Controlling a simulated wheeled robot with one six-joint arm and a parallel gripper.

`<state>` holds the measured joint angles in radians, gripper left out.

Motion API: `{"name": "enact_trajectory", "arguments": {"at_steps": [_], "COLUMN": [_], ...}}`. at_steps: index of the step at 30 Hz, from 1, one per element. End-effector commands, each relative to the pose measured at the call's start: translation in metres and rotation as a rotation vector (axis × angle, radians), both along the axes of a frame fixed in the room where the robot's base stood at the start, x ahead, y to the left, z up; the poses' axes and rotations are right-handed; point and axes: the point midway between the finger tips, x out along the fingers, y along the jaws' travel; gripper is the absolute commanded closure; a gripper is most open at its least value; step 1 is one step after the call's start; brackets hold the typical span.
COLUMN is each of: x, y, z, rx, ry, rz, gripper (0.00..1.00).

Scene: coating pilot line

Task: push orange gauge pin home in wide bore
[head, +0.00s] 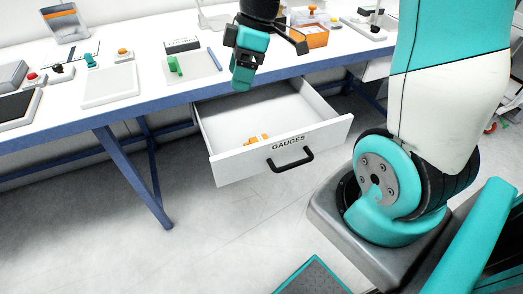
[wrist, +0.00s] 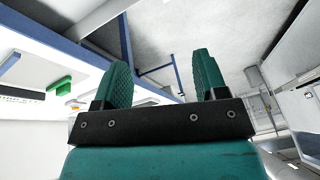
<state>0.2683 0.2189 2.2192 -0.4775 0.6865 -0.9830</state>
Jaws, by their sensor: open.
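Small orange pieces (head: 258,138) lie inside the open drawer (head: 229,172) labelled GAUGES, near its front wall. They are too small to tell whether one is the gauge pin. No wide bore can be made out for certain. My gripper (head: 241,78) hangs at the table's front edge, above the back of the drawer and well apart from the orange pieces. In the wrist view my gripper (wrist: 164,78) shows two teal ridged fingers, spread with nothing between them.
The white table (head: 150,84) carries an orange-topped block (head: 123,55), a white plate (head: 110,86), a green piece (head: 174,65) on a pale board, and an orange bin (head: 313,38) at the back right. The drawer juts out over the open floor.

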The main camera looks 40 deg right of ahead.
Motion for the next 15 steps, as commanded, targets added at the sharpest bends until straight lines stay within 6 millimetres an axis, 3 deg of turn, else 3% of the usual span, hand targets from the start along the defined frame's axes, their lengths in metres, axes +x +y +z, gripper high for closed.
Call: {"name": "enact_trajectory", "arguments": {"at_steps": [1, 3, 7, 11, 15], "x": [0.014, 0.026, 0.033, 0.034, 0.035], "y": [-0.034, -0.073, -0.126, -0.148, -0.142], "z": [-0.039, -0.069, -0.109, -0.128, -0.148], "rx": [0.003, 0.002, -0.001, -0.003, -0.002], "ry": [-0.017, -0.056, -0.113, -0.141, -0.142], "rz": [0.027, 0.094, 0.184, 0.230, 0.243], "gripper": [0.34, 0.34, 0.34, 0.34, 0.34]}}
